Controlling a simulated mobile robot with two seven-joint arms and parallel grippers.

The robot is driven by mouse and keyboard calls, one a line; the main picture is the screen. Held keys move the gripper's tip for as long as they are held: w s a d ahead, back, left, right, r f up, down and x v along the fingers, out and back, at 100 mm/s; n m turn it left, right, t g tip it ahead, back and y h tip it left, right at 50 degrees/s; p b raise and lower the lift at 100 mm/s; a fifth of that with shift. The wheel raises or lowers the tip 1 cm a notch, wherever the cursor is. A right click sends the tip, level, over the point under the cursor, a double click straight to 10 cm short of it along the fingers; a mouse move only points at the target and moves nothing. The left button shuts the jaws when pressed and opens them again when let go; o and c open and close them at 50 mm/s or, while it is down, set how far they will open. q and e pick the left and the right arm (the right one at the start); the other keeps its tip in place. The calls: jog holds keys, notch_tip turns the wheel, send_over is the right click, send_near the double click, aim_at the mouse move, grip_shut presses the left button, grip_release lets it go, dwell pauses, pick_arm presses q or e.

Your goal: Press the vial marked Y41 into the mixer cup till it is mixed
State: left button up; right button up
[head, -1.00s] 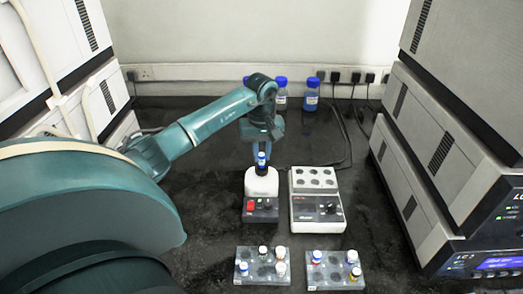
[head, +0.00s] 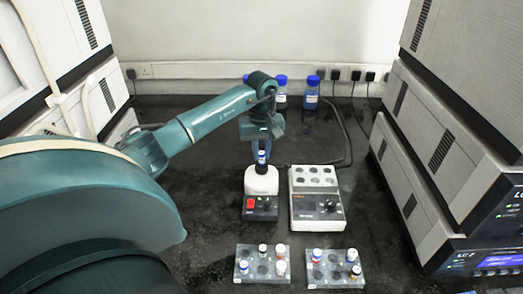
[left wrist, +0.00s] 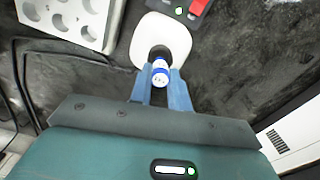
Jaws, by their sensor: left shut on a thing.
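My left gripper (head: 263,149) is shut on a vial (head: 262,157) with a blue and white top. The vial is upright at the dark cup (head: 261,169) on the white mixer (head: 262,183). In the left wrist view the vial (left wrist: 160,72) sits between the blue fingertips (left wrist: 160,82), over the near edge of the dark cup opening (left wrist: 160,51). I cannot tell whether its lower end touches the cup. The mark on it is too small to read surely. The mixer's front has a red button (head: 250,204) and a dark knob. My right gripper is not in view.
A white device with round wells (head: 316,205) stands just right of the mixer. Two grey racks (head: 245,279) (head: 320,283) with several vials lie in front. Stacked instruments (head: 440,150) flank both sides. Blue-capped bottles (head: 312,94) stand at the back wall.

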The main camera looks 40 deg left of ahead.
pick_arm(q)
jog(key=shift+f, duration=0.1)
dwell(0.6)
jog(key=shift+f+b, duration=0.55)
jog(key=shift+b, duration=0.1)
dwell(0.3)
jog(key=shift+f, duration=0.3)
jog(key=shift+f+b, duration=0.1)
jog(key=shift+b, duration=0.2)
